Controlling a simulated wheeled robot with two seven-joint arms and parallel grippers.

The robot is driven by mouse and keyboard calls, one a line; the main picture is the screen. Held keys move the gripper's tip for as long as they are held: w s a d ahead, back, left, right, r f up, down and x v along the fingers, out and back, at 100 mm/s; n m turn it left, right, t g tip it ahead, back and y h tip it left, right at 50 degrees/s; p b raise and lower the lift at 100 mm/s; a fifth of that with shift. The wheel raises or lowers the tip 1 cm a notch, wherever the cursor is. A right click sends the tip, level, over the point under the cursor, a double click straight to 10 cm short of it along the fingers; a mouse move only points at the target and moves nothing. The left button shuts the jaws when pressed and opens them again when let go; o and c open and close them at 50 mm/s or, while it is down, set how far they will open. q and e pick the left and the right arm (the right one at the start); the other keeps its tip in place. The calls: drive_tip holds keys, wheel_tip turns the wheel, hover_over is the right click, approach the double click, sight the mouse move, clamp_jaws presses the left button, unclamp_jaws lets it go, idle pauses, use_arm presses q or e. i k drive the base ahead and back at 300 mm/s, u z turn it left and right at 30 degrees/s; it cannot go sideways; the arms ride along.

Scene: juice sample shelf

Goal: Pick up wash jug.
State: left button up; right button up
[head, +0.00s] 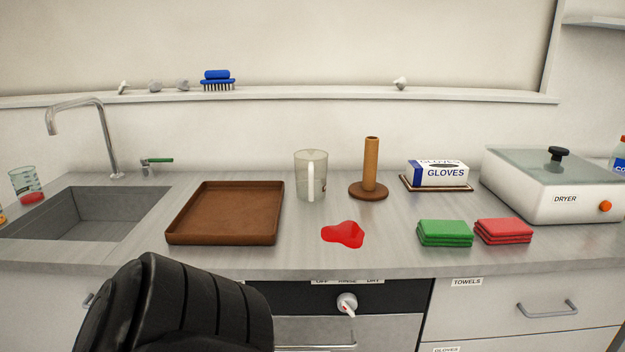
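The wash jug (305,178) is most likely the clear, greyish jug standing upright on the counter, right of the brown tray. Its white handle faces me. It looks empty, though its inside is hard to make out. A black, ribbed part of my own arm fills the lower left of the head view. No gripper fingers show, so neither gripper can be seen, and nothing is touching the jug.
A red spill (343,234) lies in front of the jug. The brown tray (180,238) is to its left, a wooden post stand (371,170) to its right. Green cloths (445,233), red cloths (503,231), a glove box (438,174) and a dryer (540,197) stand further right. A sink (85,212) is left.

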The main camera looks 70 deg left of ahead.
sight(311, 164)
drive_tip(key=u, duration=2.25)
